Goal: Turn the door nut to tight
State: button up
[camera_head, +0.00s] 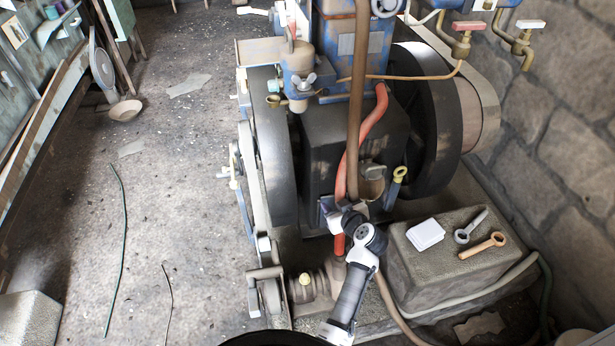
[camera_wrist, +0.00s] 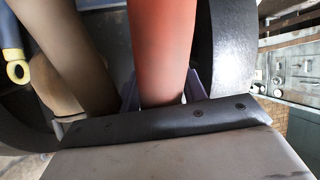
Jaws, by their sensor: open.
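My gripper (camera_head: 331,212) is in front of the dark engine block, low in the head view, close to the red hose (camera_head: 348,150). In the wrist view, parts of its open fingers (camera_wrist: 161,90) show on either side of the red hose (camera_wrist: 160,45), which hides the space between them. I cannot tell whether the hose touches them. I cannot make out the door nut with certainty; the lower front of the engine block (camera_head: 318,130) is partly covered by the hose, a brown pipe (camera_head: 357,90) and my arm. A wing nut (camera_head: 304,81) shows on the blue housing above.
A stone block (camera_head: 410,275) at right carries a white pad (camera_head: 425,234), a grey wrench (camera_head: 470,226) and an orange-brown wrench (camera_head: 482,246). Black flywheels (camera_head: 430,120) flank the engine. A brass-coloured cup (camera_head: 372,183) sits beside the pipe. The floor (camera_head: 180,180) at left is mostly clear.

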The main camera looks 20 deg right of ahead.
jog(key=w+a+r, duration=0.5)
jog(key=a+r, duration=0.2)
jog(key=r, duration=0.3)
jog(key=shift+r+n, duration=0.2)
jog(key=shift+n, duration=0.1)
jog(key=shift+a, duration=0.1)
